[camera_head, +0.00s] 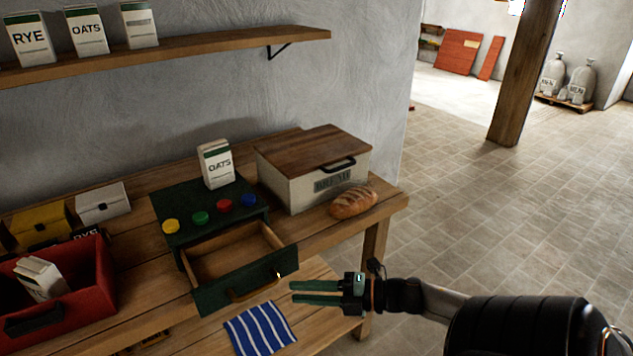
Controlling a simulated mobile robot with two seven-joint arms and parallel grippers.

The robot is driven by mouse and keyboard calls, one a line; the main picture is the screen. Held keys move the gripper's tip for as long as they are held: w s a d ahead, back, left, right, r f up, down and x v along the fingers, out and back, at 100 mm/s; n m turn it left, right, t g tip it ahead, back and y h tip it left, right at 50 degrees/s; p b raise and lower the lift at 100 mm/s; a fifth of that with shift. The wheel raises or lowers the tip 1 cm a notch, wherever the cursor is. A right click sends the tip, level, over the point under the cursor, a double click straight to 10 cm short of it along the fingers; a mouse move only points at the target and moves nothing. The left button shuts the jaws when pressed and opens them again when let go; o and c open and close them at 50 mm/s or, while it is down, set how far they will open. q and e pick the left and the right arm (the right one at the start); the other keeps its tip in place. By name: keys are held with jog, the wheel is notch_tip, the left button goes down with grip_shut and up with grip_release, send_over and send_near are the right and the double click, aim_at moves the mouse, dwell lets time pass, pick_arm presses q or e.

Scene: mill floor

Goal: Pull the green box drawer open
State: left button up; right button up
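The green box (182,199) stands on the wooden workbench. Its drawer (214,291) is pulled well out towards the front, and its inside shows empty. A brass handle (254,289) sits on the drawer's green front. My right gripper (292,292) is just to the right of the drawer front, near the handle's right end. Its two green fingers are apart with a narrow gap and nothing shows between them. I cannot tell whether they touch the drawer. My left gripper is not in view.
On the green box stand an oats carton (216,165) and several coloured knobs. A bread box (297,183) and a loaf (354,203) are to the right. A red bin (85,288) is to the left. A striped cloth (260,329) lies in front of the drawer.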

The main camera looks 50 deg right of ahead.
jog(key=shift+v, duration=1.25)
jog(key=s+a+f+m+h, duration=0.1)
jog(key=a+f+m+h, duration=0.25)
jog(key=f+m, duration=0.3)
jog(key=s+a+f+m+h, duration=0.2)
jog(key=a+f+m+h, duration=0.15)
jog(key=f+m, duration=0.35)
jog(key=s+a+f+m+g, duration=0.2)
jog(key=a+m, duration=0.1)
jog(key=a, duration=0.3)
jog(key=s+a+f+m+g, duration=0.2)
jog(key=a+f+m, duration=0.1)
jog(key=a, duration=0.3)
jog(key=shift+m+g+y, duration=0.3)
jog(key=shift+m+y, duration=0.1)
jog(key=shift+m, duration=0.25)
